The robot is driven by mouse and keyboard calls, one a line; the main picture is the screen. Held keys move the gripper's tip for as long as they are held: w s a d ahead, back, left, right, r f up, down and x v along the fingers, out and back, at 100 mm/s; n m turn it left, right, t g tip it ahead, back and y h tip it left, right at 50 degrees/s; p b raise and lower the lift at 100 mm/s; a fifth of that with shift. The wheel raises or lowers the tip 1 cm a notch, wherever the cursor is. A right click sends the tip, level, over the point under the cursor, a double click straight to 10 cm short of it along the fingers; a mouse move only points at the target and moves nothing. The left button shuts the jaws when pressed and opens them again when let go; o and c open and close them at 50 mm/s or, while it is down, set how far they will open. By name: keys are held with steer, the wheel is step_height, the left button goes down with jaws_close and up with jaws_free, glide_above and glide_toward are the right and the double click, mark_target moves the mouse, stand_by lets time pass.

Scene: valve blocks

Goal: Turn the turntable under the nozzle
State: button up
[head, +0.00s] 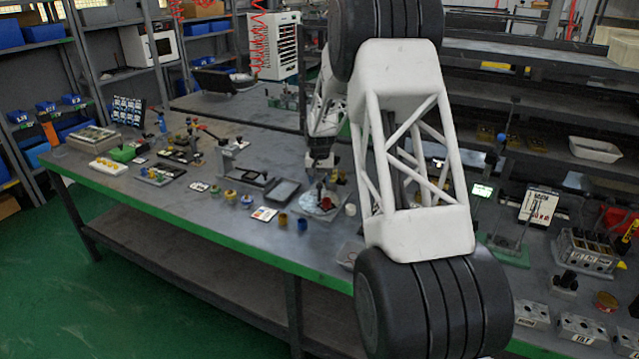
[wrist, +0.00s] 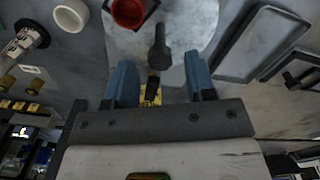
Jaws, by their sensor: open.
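The turntable (head: 312,207) is a pale round disc on the bench; it fills the upper middle of the wrist view (wrist: 195,22). A dark upright peg (wrist: 159,45) with a thick head stands on it. In the head view my gripper (head: 321,178) is over the turntable. I cannot clearly identify the nozzle.
A white ring-like cup (wrist: 70,14) stands left of the disc, also in the head view (head: 350,210). A dark shallow tray (wrist: 228,73) lies close on the right. Small yellow and blue cups (head: 283,219) stand near the bench's front edge.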

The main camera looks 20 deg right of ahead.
steer(key=shift+f, duration=0.65)
jaws_close()
